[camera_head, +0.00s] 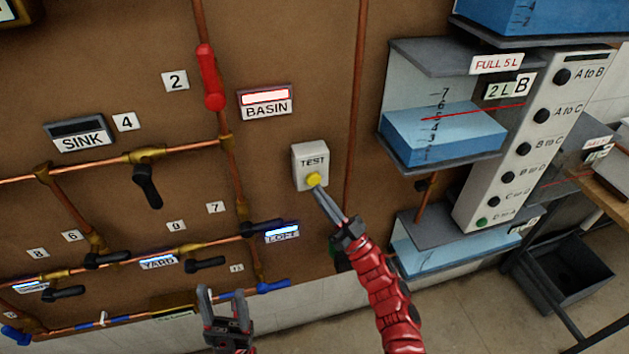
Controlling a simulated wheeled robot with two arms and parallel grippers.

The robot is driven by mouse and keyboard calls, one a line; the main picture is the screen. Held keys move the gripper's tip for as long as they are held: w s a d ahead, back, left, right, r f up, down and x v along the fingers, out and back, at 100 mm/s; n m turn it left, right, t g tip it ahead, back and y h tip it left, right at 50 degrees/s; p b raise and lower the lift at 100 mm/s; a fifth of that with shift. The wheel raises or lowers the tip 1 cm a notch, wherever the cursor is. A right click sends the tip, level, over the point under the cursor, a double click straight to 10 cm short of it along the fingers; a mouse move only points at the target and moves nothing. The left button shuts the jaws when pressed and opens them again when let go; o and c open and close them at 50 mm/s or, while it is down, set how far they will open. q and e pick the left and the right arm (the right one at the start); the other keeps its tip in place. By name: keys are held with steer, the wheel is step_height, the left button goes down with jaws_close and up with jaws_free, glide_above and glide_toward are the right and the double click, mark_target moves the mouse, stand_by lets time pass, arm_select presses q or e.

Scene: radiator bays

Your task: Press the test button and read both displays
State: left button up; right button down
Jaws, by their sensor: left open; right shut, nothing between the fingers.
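The grey TEST box (310,158) is on the brown wall panel, with a yellow button (314,179) at its lower part. My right gripper (319,190) is shut and empty; its fingertips are at the button's lower edge, and I cannot tell whether they press it. The BASIN display (265,96) above left of the box is lit bright white with a red border. The SINK display (77,129) at the left is dark. My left gripper (222,295) is open and empty at the bottom, below the pipes.
Copper pipes (193,149) with a red lever (210,78) and several black levers (147,185) cross the panel. Tanks with blue water (441,134) and a column of black knobs (542,116) stand at the right. A dark bin (565,275) is on the floor.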

steer(key=shift+w, duration=0.1)
steer(key=shift+w+a, duration=0.15)
steer(key=shift+w, duration=0.2)
steer(key=shift+w+a, duration=0.15)
steer(key=shift+w, duration=0.3)
stand_by(0.9)
steer(key=shift+s, duration=0.1)
steer(key=shift+s+d+p, duration=0.25)
steer(key=shift+s+p, duration=0.15)
steer(key=shift+s, duration=0.4)
